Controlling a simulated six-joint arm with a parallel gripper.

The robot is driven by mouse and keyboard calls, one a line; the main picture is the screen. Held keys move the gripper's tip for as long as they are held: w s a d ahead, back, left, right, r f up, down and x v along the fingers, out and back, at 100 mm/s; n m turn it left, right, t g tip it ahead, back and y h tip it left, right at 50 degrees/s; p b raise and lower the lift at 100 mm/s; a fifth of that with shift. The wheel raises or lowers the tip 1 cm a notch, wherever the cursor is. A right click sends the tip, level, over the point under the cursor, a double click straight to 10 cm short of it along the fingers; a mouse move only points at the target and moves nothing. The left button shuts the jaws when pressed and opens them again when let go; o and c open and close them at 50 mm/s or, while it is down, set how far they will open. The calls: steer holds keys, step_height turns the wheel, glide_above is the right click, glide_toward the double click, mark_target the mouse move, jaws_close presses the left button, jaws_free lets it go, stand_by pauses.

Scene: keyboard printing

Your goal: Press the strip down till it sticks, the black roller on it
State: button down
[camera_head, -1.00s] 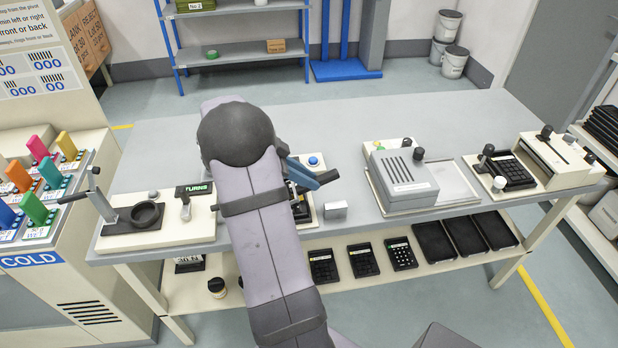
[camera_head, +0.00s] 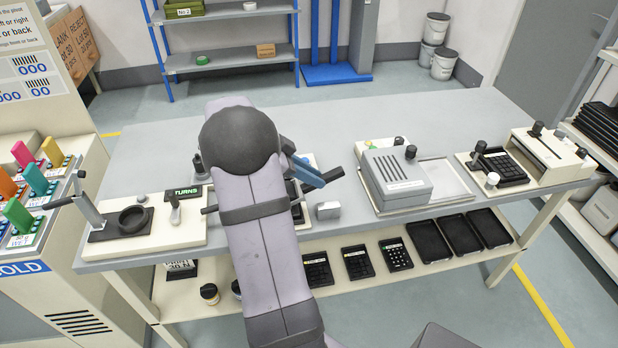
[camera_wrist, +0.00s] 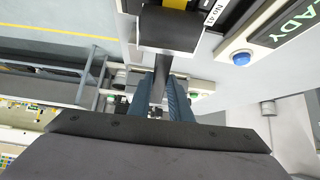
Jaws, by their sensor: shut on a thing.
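My gripper (camera_wrist: 172,95) has blue fingers shut on the grey handle (camera_wrist: 159,88) of the black roller (camera_wrist: 170,30) in the wrist view. The roller lies across the end of a yellow band (camera_wrist: 175,4), perhaps the strip, at the top edge. Its far part is out of frame, and contact under the roller cannot be judged. In the head view my gripper (camera_head: 308,172) is right of my arm's dark round joint, above the table. A dark handle end (camera_head: 333,175) sticks out past the fingers. My arm hides most of the work spot there.
A blue button (camera_wrist: 241,58) sits near the roller in the wrist view. In the head view a small metal block (camera_head: 327,210) lies near the table's front edge. A grey slotted box (camera_head: 397,178) stands right of it. The table's back (camera_head: 370,125) is clear.

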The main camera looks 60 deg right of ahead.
mark_target(301, 187)
steer(key=shift+a+f, duration=0.2)
steer(key=shift+f, duration=0.05)
steer(key=shift+w+a+r+b, duration=0.15)
steer(key=shift+w+a+b, duration=0.5)
steer(key=shift+w+a, duration=0.35)
steer(key=shift+d+r, duration=0.1)
stand_by(0.3)
step_height(301, 187, up, 7)
steer(key=p, duration=0.3)
stand_by(0.5)
stand_by(0.3)
